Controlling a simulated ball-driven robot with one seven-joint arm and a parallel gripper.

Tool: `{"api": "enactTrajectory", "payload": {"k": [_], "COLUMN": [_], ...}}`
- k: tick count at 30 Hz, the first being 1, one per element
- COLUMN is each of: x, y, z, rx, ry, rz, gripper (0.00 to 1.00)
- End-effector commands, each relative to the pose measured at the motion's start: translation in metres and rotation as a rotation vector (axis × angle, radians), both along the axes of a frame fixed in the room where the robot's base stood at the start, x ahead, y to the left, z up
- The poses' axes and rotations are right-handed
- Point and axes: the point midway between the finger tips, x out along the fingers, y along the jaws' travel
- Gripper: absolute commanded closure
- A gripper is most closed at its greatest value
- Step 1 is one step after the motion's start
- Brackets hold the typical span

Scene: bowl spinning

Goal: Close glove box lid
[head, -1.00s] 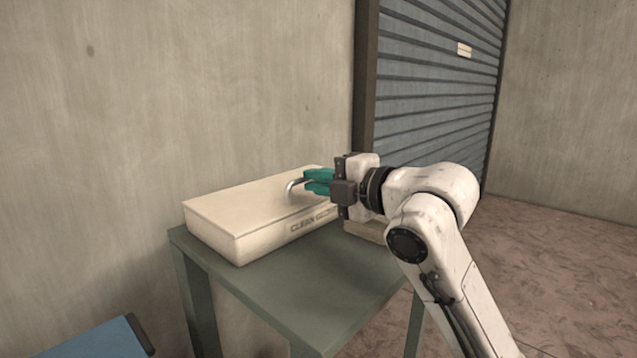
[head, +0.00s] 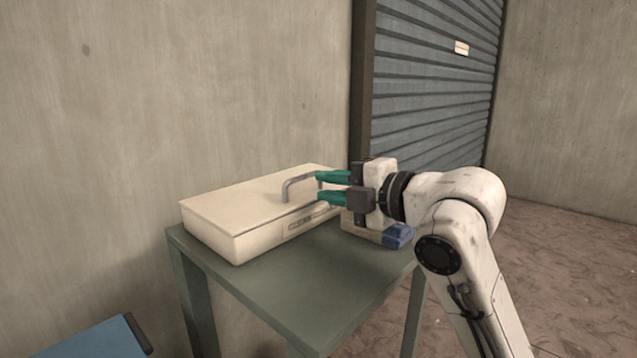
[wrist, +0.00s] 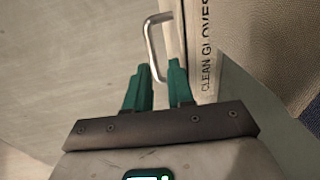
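The glove box (head: 258,245) is a cream box on the table, with a label on its front side; the label reads "CLEAN GLOVES" in the wrist view (wrist: 205,55). Its lid (head: 235,203) lies flat on top, closed as far as I can see. A grey metal handle (head: 300,184) stands up from the lid. My gripper (head: 318,187) has green fingers, spread apart and empty, just right of the handle.
The grey-green table (head: 290,292) has bare surface in front of the box. A blue object (head: 100,340) is at lower left. A wall stands behind.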

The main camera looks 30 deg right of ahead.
Motion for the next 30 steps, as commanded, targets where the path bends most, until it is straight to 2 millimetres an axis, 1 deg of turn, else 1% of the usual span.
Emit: {"api": "enactTrajectory", "payload": {"k": [1, 6, 9, 12, 17, 30], "x": [-0.011, -0.041, -0.054, -0.063, -0.068, -0.068], "y": [-0.005, -0.015, -0.019, -0.022, -0.023, -0.023], "z": [0.003, 0.007, 0.008, 0.009, 0.009, 0.009], "rx": [0.001, 0.002, 0.001, 0.000, -0.001, -0.001], "ry": [-0.003, -0.004, -0.003, -0.003, -0.002, -0.002], "rz": [-0.004, -0.003, -0.003, -0.004, -0.002, -0.002], "gripper": [0.77, 0.77, 0.77, 0.77, 0.77, 0.77]}}
